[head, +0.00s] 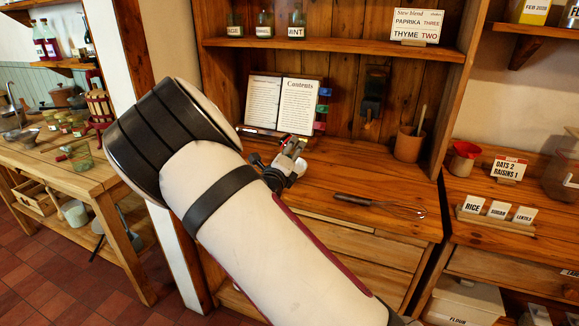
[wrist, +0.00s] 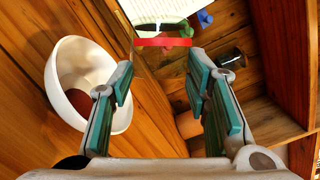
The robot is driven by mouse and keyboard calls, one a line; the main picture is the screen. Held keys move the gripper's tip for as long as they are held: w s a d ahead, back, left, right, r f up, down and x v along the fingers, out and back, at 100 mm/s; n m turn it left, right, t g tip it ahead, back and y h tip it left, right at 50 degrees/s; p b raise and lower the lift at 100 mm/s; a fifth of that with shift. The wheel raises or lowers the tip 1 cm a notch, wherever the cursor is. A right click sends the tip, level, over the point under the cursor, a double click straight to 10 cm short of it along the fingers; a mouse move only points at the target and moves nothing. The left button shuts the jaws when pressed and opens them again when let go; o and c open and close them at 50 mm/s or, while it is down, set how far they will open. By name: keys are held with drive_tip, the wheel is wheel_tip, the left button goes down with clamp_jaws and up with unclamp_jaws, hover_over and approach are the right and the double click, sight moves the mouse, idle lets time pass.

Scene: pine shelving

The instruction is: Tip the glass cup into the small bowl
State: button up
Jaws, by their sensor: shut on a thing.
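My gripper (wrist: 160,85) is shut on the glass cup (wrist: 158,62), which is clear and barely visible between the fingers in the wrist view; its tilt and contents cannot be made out. A red band shows near the fingertips. The small white bowl (wrist: 62,72) is beside the left finger in the wrist view, with something reddish brown inside. My arm hides much of this area.
An open book (head: 298,104) stands behind my gripper. A whisk (head: 380,205) lies on the counter to the right, with a brown pot (head: 408,144) behind it. Jars stand on the shelf (head: 340,42) above. The counter between bowl and whisk looks clear.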

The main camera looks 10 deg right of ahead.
drive_tip(key=shift+m+b, duration=0.3)
drive_tip(key=shift+b, duration=0.05)
idle(0.3)
drive_tip(key=n+p, duration=0.2)
drive_tip(key=shift+a+r+p, duration=0.25)
drive_tip(key=shift+r+p, duration=0.05)
drive_tip(key=shift+r, duration=0.1)
drive_tip(key=shift+w+n+g, duration=0.15)
drive_tip(key=shift+n+g, duration=0.15)
drive_tip(key=shift+n, duration=0.4)
drive_tip(key=shift+w+f+n+y, duration=0.15)
drive_tip(key=shift+f+n+y, duration=0.1)
drive_tip(key=shift+n+y, duration=0.05)
drive_tip(key=shift+w+a+n+g+p, duration=0.15)
drive_tip(key=shift+n+g+p, duration=0.15)
drive_tip(key=shift+n+g, duration=0.15)
drive_tip(key=shift+w+a+n+g+b, duration=0.1)
drive_tip(key=shift+w+n+g+b, duration=0.1)
drive_tip(key=shift+n, duration=0.4)
drive_tip(key=shift+w+a+n+g+b, duration=0.1)
drive_tip(key=shift+n+g+b, duration=0.05)
drive_tip(key=shift+n, duration=0.4)
drive_tip(key=shift+n+g+b, duration=0.5)
drive_tip(key=shift+n+b, duration=0.3)
drive_tip(key=shift+w+n+g+p, duration=0.15)
drive_tip(key=shift+n+g+p, duration=0.15)
drive_tip(key=shift+n+p, duration=0.25)
